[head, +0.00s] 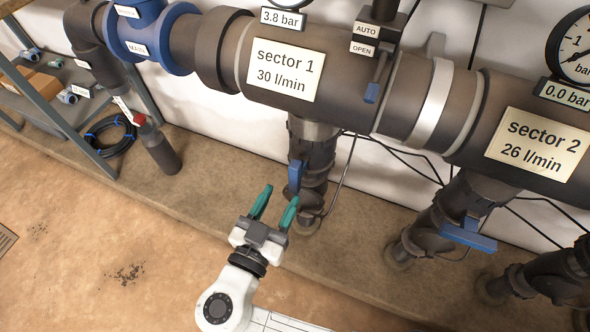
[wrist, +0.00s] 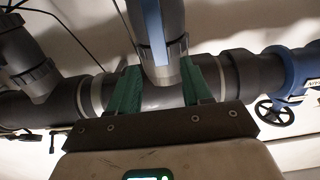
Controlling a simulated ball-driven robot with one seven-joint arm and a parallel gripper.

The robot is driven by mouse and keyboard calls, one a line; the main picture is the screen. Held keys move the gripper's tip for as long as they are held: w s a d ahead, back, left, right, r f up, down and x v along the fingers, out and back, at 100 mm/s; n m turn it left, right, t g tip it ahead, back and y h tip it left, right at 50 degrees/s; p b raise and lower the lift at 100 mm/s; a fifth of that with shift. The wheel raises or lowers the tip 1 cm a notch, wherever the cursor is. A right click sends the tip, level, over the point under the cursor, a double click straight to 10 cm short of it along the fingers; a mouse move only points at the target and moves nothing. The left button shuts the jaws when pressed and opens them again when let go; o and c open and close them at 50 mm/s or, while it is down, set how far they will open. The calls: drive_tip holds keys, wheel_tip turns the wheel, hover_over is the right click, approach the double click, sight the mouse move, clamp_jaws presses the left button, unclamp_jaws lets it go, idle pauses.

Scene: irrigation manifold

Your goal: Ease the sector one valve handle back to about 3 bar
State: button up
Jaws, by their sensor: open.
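The sector one valve handle (head: 295,174) is blue and lies along the dark pipe that drops below the "sector 1, 30 l/min" label (head: 286,70). The readout (head: 283,19) above shows 3.8 bar. My gripper (head: 276,204) is open and empty, its teal fingers pointing up toward the handle from just below it in the head view. In the wrist view the blue handle (wrist: 154,32) runs up the pipe, ahead of and between the open fingers (wrist: 160,85). I see no contact with the handle.
The sector 2 handle (head: 468,235) is blue and sits across its pipe; its readout (head: 567,94) shows 0.0 bar. A smaller blue lever (head: 375,85) hangs by the AUTO/OPEN tags. A shelf (head: 60,95) and coiled hose (head: 108,136) are at left. Floor (head: 90,240) is clear.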

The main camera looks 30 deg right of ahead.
sight(293, 174)
drive_tip(key=x, duration=0.8)
drive_tip(key=shift+d, duration=0.15)
drive_tip(key=shift+c, duration=0.3)
clamp_jaws()
